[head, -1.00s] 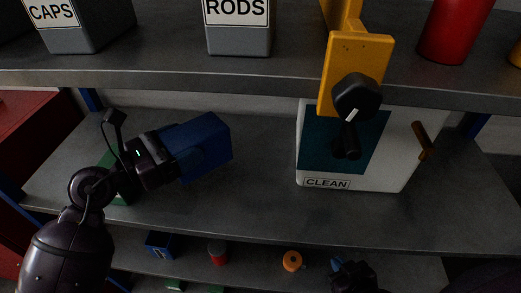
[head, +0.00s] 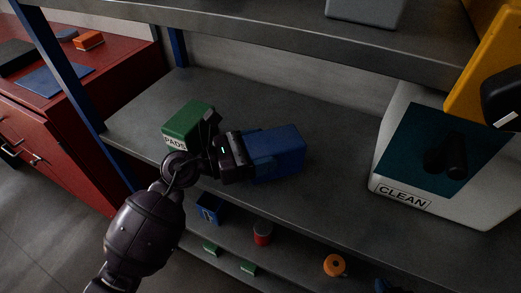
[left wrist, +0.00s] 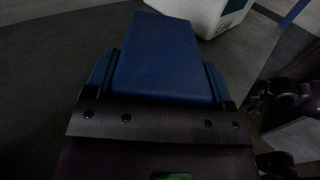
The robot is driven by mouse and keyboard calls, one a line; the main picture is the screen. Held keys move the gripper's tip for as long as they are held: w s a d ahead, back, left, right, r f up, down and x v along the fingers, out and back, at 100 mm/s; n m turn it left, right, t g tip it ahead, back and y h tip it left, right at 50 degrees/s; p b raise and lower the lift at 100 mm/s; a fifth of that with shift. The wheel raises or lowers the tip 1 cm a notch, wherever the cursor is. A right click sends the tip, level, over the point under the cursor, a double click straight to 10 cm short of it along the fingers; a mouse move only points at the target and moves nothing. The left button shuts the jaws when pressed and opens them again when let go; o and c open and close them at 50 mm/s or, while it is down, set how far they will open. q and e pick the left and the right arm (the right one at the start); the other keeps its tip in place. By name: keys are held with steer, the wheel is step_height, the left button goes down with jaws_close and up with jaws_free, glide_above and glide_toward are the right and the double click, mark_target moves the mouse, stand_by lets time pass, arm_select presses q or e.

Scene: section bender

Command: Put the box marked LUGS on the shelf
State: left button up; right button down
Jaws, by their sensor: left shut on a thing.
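My left gripper (head: 250,158) is shut on a plain blue box (head: 281,150) over the middle shelf (head: 320,120). The box also fills the middle of the left wrist view (left wrist: 158,55), between the fingers. No LUGS marking shows on its visible faces. I cannot tell whether its underside touches the shelf. A green box marked PADS (head: 188,120) stands on the shelf just left of the gripper.
A white box marked CLEAN (head: 400,196) stands to the right on the same shelf. Bare shelf lies between it and the blue box. The upper shelf (head: 270,28) hangs above. A blue post (head: 178,48) stands behind. Small items, including a red can (head: 263,233), sit below.

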stand_by(0.3)
arm_select(q)
steer(key=shift+f, duration=0.2)
steer(key=o, duration=1.1)
steer(key=shift+r, duration=0.15)
steer(key=v, duration=1)
steer(key=shift+s+a+b, duration=0.1)
steer(key=shift+a+b, duration=0.2)
steer(key=shift+s+a, duration=0.25)
steer(key=shift+a, duration=0.4)
